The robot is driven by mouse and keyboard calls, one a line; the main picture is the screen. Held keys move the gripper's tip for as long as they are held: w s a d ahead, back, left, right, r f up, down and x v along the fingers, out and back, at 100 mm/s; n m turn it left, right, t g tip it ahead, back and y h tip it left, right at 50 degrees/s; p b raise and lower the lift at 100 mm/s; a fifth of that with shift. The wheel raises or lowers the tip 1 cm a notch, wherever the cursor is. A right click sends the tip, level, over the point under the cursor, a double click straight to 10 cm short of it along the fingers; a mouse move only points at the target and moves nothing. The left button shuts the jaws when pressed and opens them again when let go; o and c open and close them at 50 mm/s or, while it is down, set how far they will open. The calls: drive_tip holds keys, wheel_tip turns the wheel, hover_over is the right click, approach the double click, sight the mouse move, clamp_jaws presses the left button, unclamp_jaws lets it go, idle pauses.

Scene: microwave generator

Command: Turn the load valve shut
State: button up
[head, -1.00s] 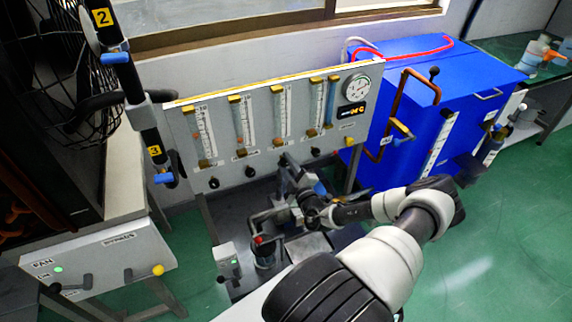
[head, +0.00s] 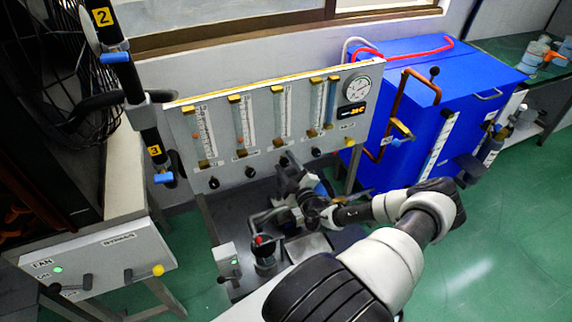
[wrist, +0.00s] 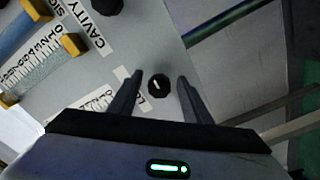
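A grey panel (head: 300,148) with several flow tubes carries a row of small knobs along its lower edge. My gripper (head: 286,166) is at this lower edge, near the middle of the row. In the wrist view my gripper (wrist: 158,82) is open, with one finger on each side of a small round black knob (wrist: 158,86) bearing a white pointer mark. A gap shows between each finger and the knob.
Another black knob (wrist: 105,6) by the CAVITY label sits at the top of the wrist view. A round gauge (head: 357,86) is at the panel's upper right. A blue cabinet (head: 440,75) with copper pipe stands right. A bench with hoses lies below the panel.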

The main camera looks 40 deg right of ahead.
drive_tip(key=p+v, duration=0.2)
drive_tip(key=v, duration=1.5)
drive_tip(key=shift+s, duration=0.25)
